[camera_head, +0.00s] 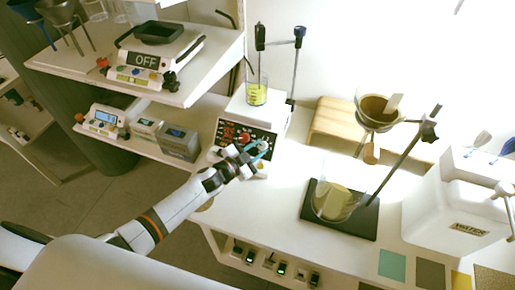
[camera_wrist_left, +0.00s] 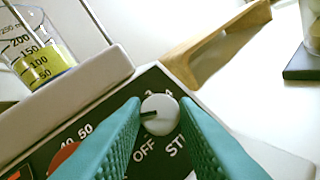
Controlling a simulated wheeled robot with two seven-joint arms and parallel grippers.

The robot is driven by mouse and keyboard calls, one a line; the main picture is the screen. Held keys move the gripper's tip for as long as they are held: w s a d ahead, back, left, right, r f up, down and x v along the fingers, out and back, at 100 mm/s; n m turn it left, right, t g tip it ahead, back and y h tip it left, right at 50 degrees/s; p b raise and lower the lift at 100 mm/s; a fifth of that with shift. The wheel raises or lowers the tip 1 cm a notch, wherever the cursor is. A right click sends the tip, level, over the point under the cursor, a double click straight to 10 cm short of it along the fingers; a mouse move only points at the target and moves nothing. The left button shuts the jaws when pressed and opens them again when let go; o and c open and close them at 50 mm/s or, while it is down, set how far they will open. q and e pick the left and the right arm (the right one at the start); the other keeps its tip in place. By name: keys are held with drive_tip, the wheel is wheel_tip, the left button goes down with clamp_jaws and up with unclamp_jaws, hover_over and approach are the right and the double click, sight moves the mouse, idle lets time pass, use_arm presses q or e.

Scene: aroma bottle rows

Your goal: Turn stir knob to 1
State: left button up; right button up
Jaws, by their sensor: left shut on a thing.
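The stirrer device (camera_head: 238,108) stands on the bench with its dark front panel facing me. In the left wrist view the white stir knob (camera_wrist_left: 161,115) sits on the dark panel (camera_wrist_left: 181,76), near the printed "OFF" and a partly hidden "ST..." label. Its dark pointer mark points left, toward the left finger. Small digits show above the knob; the 1 is not visible. My left gripper (camera_head: 260,149) is at the panel, its teal fingers (camera_wrist_left: 160,130) shut on the knob from both sides. My right gripper is not in view.
A beaker of yellow liquid (camera_head: 257,93) stands on the stirrer, with a stand rod beside it. A red knob (camera_wrist_left: 64,157) is left of the fingers. A wooden stand (camera_head: 340,122), a funnel (camera_head: 372,112) and a black stand base (camera_head: 352,222) are to the right.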

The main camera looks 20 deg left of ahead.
use_arm(q)
drive_tip(key=o, duration=1)
drive_tip(key=v, duration=1.2)
drive_tip(key=shift+b, duration=0.3)
